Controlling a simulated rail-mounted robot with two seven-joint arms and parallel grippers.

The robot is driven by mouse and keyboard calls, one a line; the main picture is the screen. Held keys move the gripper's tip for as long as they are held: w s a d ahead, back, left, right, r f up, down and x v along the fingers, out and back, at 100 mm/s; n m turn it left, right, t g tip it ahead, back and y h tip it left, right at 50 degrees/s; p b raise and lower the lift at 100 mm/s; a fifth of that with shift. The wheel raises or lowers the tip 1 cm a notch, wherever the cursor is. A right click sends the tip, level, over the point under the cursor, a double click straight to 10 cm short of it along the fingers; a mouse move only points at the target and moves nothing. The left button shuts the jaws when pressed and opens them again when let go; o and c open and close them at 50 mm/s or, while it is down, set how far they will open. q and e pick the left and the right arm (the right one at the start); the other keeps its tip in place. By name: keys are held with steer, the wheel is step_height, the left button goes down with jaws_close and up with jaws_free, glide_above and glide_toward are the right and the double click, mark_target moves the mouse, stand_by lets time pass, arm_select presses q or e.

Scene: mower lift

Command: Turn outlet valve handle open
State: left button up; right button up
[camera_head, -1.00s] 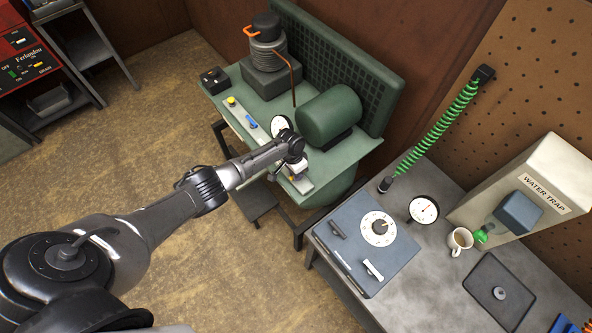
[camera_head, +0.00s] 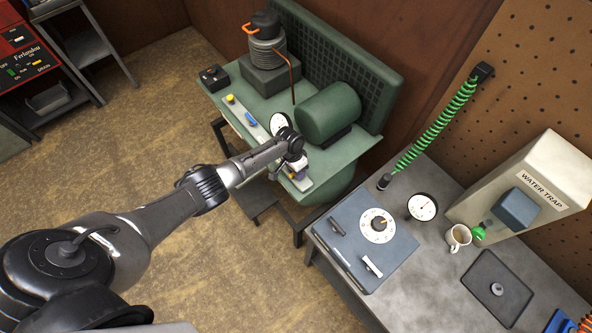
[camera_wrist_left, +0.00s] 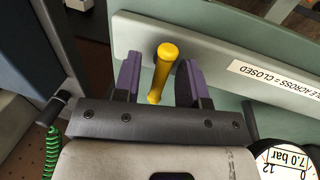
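The yellow outlet valve handle (camera_wrist_left: 163,74) shows in the left wrist view, running roughly crosswise to the long grey plate (camera_wrist_left: 218,58) behind it. A white label (camera_wrist_left: 275,76) on the plate partly reads "ACROSS = CLOSED". My left gripper (camera_wrist_left: 160,80) has its two purple-padded fingers on either side of the handle, with a gap visible on both sides. In the head view my left gripper (camera_head: 298,172) is over the front right end of the green compressor bench (camera_head: 340,157), where it hides the handle. My right gripper is not in view.
A pressure gauge (camera_wrist_left: 284,162) marked 7.0 bar is close beside the gripper. The green motor cylinder (camera_head: 329,113) stands behind it. To the right is a grey workbench (camera_head: 437,273) with a blue panel (camera_head: 400,250), a mug (camera_head: 459,236) and a water trap box (camera_head: 548,175).

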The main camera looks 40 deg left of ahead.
arm_select(q)
step_height(320, 180, up, 14)
steer(key=a+p, duration=0.1)
steer(key=a, duration=0.1)
steer(key=shift+w+a+f, duration=0.2)
steer(key=shift+a, duration=0.15)
stand_by(0.4)
